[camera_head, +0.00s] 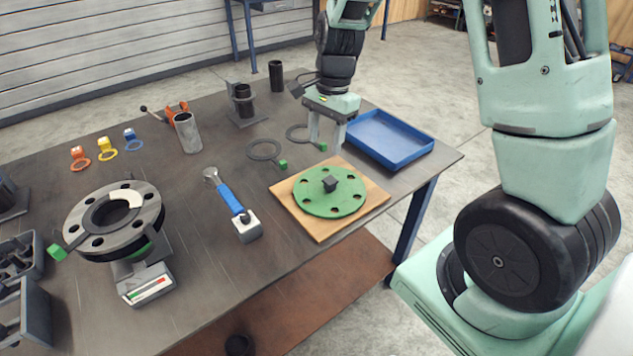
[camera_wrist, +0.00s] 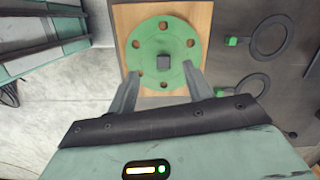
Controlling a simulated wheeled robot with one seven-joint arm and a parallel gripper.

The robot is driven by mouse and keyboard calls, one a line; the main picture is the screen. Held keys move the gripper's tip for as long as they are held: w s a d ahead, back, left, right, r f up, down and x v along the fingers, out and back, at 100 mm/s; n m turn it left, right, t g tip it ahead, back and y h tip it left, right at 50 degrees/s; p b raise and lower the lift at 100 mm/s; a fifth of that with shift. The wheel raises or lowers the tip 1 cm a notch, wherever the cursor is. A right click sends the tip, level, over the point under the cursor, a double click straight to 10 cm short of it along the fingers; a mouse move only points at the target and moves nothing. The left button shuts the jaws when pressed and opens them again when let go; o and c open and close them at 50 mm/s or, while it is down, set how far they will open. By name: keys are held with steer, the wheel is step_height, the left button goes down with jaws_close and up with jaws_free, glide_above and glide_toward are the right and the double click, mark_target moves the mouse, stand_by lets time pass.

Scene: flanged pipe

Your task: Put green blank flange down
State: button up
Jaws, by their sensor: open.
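The green blank flange (camera_head: 316,202) lies flat on a square wooden board (camera_head: 293,219) near the table's right front edge. It is a round disc with several bolt holes and a dark square knob (camera_head: 330,183) in its middle. It also shows in the wrist view (camera_wrist: 163,37), with the wooden board (camera_wrist: 122,18) under it. My gripper (camera_head: 327,148) is open and empty, above and behind the flange. In the wrist view the two fingers of my gripper (camera_wrist: 160,82) are spread apart, pointing at the flange's near edge, and the knob (camera_wrist: 164,57) lies beyond them, untouched.
A blue tray (camera_head: 428,143) stands right of my gripper. Two dark rings with green tabs (camera_head: 263,149) lie left of it. A blue-handled wrench (camera_head: 230,199) and a flanged pipe (camera_head: 75,224) are further left. Bare tabletop lies between them.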

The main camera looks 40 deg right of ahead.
steer(key=s+a+r+n, duration=0.2)
steer(key=s+a+n, duration=0.15)
steer(key=a, duration=0.25)
steer(key=s+a+r+n, duration=0.2)
steer(key=s+a+n, duration=0.1)
steer(key=a+n, duration=0.3)
steer(key=s+a+r+n, duration=0.1)
steer(key=s+a+n, duration=0.4)
steer(key=s+n, duration=0.2)
steer(key=s+a+r+n+h, duration=0.1)
steer(key=s+a+n, duration=0.4)
steer(key=s, duration=0.5)
steer(key=shift+n, duration=0.85)
